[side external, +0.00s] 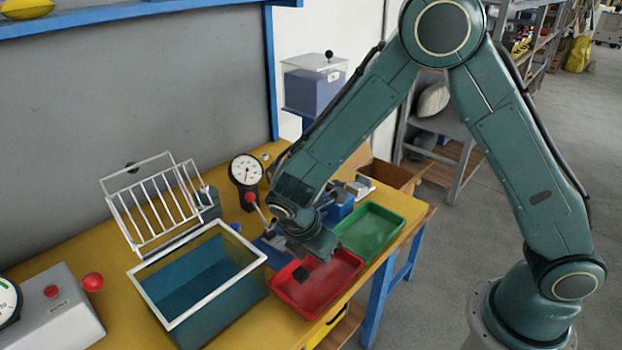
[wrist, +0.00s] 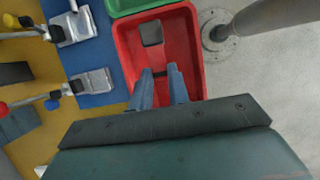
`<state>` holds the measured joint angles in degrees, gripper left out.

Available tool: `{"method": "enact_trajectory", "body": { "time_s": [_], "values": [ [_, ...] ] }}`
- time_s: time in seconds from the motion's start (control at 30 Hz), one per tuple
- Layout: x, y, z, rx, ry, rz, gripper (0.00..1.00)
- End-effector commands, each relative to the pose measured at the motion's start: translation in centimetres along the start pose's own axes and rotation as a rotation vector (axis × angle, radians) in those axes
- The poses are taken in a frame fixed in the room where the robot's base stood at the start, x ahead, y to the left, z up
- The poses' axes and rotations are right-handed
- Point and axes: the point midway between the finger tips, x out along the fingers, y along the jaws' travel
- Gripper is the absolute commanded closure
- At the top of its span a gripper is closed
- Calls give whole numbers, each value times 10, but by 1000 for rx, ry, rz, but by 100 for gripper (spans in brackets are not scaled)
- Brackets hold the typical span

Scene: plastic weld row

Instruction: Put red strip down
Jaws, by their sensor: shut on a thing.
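The red tray (side external: 335,282) stands at the front edge of the yellow bench, and my gripper (side external: 303,270) is over its left part, pointing down. In the wrist view the two blue-grey fingers of my gripper (wrist: 160,88) reach over the near part of the red tray (wrist: 192,50). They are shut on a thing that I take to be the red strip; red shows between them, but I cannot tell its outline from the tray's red. A small dark patch lies near the fingertips. A dark grey square piece (wrist: 152,33) shows at the tray's far end.
A green tray (side external: 370,230) stands beside the red one. A white-rimmed blue tank (side external: 205,278) is to the left, with a white wire rack (side external: 155,205) behind it.

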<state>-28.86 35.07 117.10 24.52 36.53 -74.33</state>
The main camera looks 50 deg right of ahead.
Motion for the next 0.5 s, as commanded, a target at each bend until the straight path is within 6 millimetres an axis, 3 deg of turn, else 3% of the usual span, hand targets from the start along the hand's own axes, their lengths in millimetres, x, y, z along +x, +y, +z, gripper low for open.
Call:
{"method": "enact_trajectory", "body": {
  "time_s": [0.1, 0.5],
  "values": [
    [10, 0, -4, 1, -1, -1, 100],
    [21, 0, -8, -1, -1, -1, 100]
  ]
}}
